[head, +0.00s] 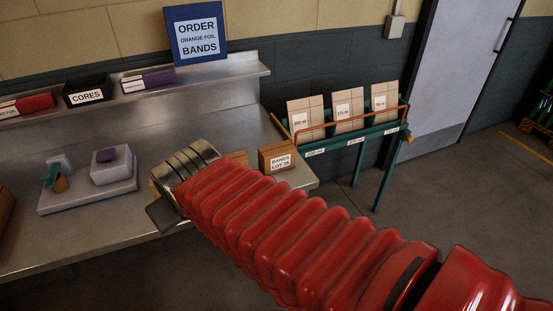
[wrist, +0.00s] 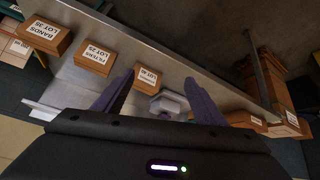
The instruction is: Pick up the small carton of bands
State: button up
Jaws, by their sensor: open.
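The small brown carton of bands (head: 277,158), with a white label reading BANDS, stands near the right end of the steel bench in the head view. It also shows in the wrist view (wrist: 47,35), at the upper left. My gripper (wrist: 160,78) is open, with two dark purple fingers apart and nothing held between them. The carton lies well to the left of both fingers in that view. In the head view, only a dark part of the gripper shows beyond my red arm, left of the carton; the fingertips are hidden.
In the wrist view, a second labelled carton (wrist: 95,57) and a third one (wrist: 147,77) stand in a row with the bands carton. A pale scale-like device (head: 113,165) sits on the bench (head: 100,230). A green rack (head: 350,138) holds flat cartons at right.

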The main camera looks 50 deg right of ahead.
jog(key=o, duration=0.6)
jog(key=w+d+h, duration=0.1)
jog(key=d, duration=0.3)
jog(key=w+d+f+m+h, duration=0.1)
jog(key=d, duration=0.3)
jog(key=w+d+t+h, duration=0.1)
jog(key=w+d, duration=0.1)
jog(key=d, duration=0.3)
jog(key=shift+w+f+m, duration=0.1)
jog(key=shift+f+m, duration=0.25)
jog(key=shift+m, duration=0.05)
jog(key=shift+o, duration=1.4)
jog(key=d+f+t+h, duration=0.1)
jog(key=d+f, duration=0.1)
jog(key=d, duration=0.8)
jog(key=shift+d+f+m, duration=0.25)
jog(key=shift+f+m, duration=0.1)
jog(key=shift+m, duration=0.05)
jog(key=m+t, duration=0.2)
jog(key=t, duration=0.1)
send_near(281, 160)
jog(key=shift+s+a, duration=0.15)
jog(key=shift+s, duration=0.15)
jog(key=shift+f, duration=0.1)
jog(key=shift+x, duration=4.3)
jog(key=shift+w, duration=0.1)
jog(key=shift+r+x, duration=0.2)
jog(key=shift+x, duration=2.35)
